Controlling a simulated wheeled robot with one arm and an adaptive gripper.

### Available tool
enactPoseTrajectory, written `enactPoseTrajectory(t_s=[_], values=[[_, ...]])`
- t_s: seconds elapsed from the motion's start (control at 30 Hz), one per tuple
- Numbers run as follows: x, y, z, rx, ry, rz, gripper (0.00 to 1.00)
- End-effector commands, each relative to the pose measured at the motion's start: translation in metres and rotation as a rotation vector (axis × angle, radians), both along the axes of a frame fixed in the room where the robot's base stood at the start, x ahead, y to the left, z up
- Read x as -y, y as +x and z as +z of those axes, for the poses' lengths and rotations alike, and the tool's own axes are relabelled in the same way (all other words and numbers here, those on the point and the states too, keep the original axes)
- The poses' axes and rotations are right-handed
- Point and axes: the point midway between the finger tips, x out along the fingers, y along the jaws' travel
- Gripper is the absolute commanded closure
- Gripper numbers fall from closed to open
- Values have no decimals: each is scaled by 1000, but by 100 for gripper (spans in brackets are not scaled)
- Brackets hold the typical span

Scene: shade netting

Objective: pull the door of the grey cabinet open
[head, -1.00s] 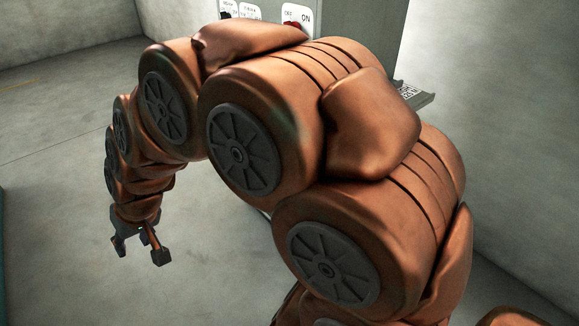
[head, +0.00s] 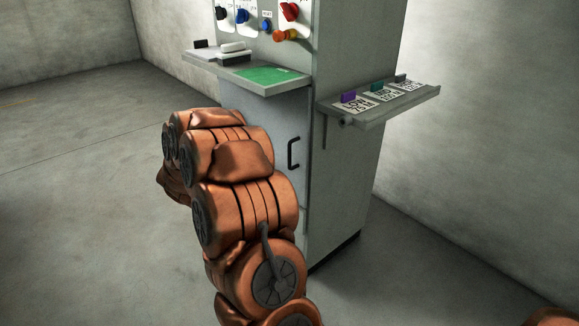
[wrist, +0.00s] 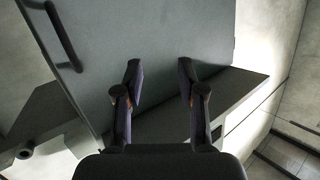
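The grey cabinet (head: 345,185) stands ahead in the head view. Its door (head: 255,130) looks shut, flush with the front. A black bar handle (head: 293,153) is upright near the door's right edge. In the wrist view, the handle (wrist: 65,35) is at the upper left on the grey door panel (wrist: 150,35). My gripper (wrist: 159,75) is open and empty, its two fingers spread in front of the panel. The handle lies outside the fingers, to their left, and is not touched. In the head view my arm hides my gripper and the lower door.
A front shelf (head: 225,69) with a green pad juts out above the door. A side shelf (head: 375,112) with labelled cards sticks out at right. Switches and knobs (head: 266,26) are above. Walls close the left and right; floor (head: 70,200) at left is clear.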

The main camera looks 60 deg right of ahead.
Motion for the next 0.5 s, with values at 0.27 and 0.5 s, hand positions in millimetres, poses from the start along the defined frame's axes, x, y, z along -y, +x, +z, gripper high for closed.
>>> enactPoseTrajectory(t_s=[0.27,0.5], values=[[62,-85,-43,-97,-188,-329,61],[76,-106,-44,-122,-230,-401,61]])
